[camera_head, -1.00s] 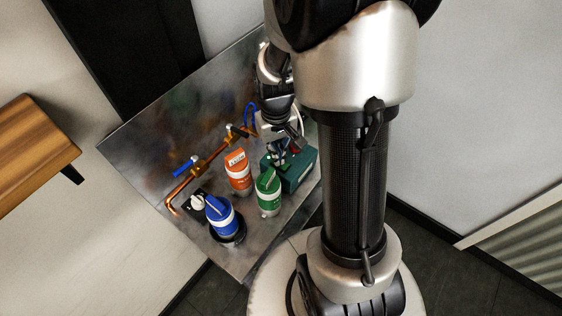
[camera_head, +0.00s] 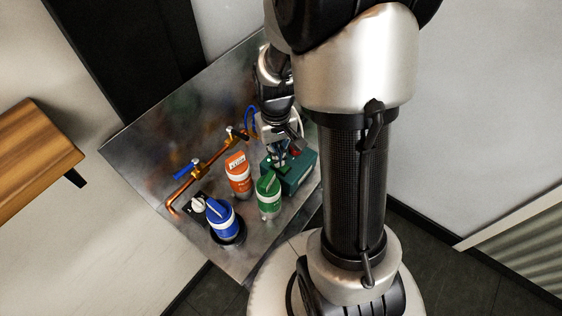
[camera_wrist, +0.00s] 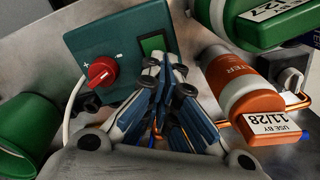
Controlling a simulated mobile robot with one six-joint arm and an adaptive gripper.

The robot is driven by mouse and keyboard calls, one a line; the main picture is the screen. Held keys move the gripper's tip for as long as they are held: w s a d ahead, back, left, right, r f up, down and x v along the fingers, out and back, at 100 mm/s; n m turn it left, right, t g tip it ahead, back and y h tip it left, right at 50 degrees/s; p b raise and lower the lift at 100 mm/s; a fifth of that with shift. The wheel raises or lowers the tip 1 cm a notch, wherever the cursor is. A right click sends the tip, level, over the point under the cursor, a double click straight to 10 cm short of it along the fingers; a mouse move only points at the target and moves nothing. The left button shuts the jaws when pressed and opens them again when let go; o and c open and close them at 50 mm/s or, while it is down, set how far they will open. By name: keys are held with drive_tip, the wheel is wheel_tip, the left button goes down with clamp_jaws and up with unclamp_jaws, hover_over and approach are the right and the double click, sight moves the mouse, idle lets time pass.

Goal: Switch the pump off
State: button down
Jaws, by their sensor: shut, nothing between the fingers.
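A teal box (camera_head: 300,176), which looks like the pump unit, stands on the metal bench; it fills the upper left of the wrist view (camera_wrist: 125,28). Its face carries a green rectangular switch (camera_wrist: 152,44) and a red knob (camera_wrist: 101,73) between plus and minus marks. My gripper (camera_head: 280,163) is over the box's switch side. In the wrist view, my gripper (camera_wrist: 166,62) is shut and empty, its fingertips just below the green switch and partly covering its lower edge. I cannot tell if they touch it, nor whether the switch is on or off.
An orange canister (camera_head: 238,178) and a green canister (camera_head: 268,200) stand close to the gripper. A blue canister (camera_head: 221,219) stands on a black base further left. A copper pipe (camera_head: 207,165) with valves runs along the back. The front bench edge is mostly bare.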

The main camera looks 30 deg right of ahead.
drive_tip(key=shift+r+p, duration=2)
drive_tip(key=shift+r, duration=0.75)
drive_tip(key=shift+r, duration=0.1)
drive_tip(key=s+a+r+n+t+b, duration=0.1)
drive_tip(key=s+a+r+t, duration=0.1)
drive_tip(key=s+a+r, duration=0.3)
drive_tip(key=s+a+r+n+t+b, duration=0.1)
drive_tip(key=s+a+r+t, duration=0.1)
drive_tip(key=s+a+r, duration=0.3)
drive_tip(key=s+r, duration=0.3)
drive_tip(key=r, duration=0.4)
drive_tip(key=shift+s+a+t, duration=0.3)
drive_tip(key=shift+a, duration=0.05)
drive_tip(key=shift+w, duration=0.1)
